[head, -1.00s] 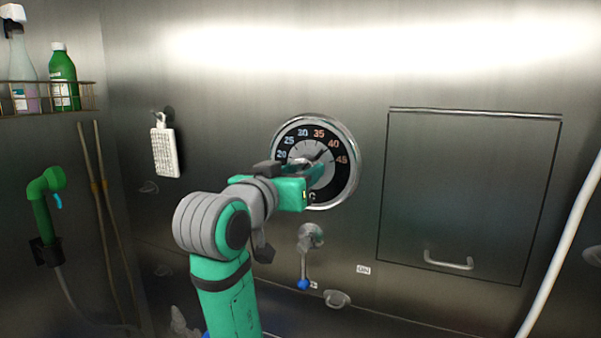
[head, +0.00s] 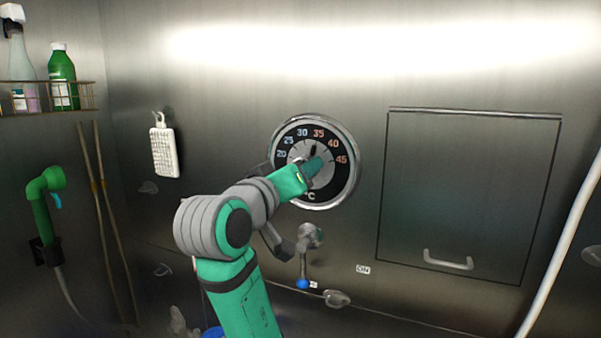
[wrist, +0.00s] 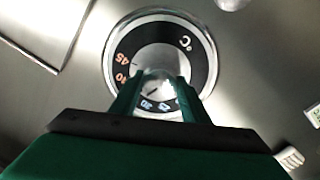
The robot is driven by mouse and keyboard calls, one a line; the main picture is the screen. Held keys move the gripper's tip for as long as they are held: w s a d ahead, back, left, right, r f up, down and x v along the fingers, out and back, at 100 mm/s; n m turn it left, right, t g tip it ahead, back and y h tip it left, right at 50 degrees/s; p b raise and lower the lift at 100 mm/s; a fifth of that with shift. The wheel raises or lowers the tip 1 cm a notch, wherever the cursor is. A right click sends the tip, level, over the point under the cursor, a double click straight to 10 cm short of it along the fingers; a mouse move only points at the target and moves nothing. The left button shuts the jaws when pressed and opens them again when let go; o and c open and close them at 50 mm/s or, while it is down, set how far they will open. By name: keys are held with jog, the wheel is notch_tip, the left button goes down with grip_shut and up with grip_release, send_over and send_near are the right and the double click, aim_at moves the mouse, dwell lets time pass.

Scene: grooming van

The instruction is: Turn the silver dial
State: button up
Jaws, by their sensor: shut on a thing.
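The silver dial (head: 301,160) sits at the centre of a round black temperature gauge (head: 347,184) on the steel wall. The gauge has a chrome rim and numbers from 20 to 45. The dial's dark pointer stands near 35. My gripper (head: 314,166) reaches the dial from the lower left and is shut on it, covering part of its face. In the wrist view the dial (wrist: 153,84) shows between my two green fingers (wrist: 155,92), and the gauge appears turned nearly upside down.
A lever with a blue tip (head: 303,283) hangs just below the gauge, close under my arm. A hatch with a handle (head: 448,260) is at right. A white brush (head: 163,152) hangs at left, near a green sprayer (head: 45,190) and a bottle rack (head: 75,97).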

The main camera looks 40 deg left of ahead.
jog(key=o, duration=1.1)
jog(key=shift+c, duration=0.2)
jog(key=shift+s, duration=0.15)
jog(key=v, duration=1)
jog(key=shift+s+d, duration=0.15)
jog(key=shift+s, duration=0.15)
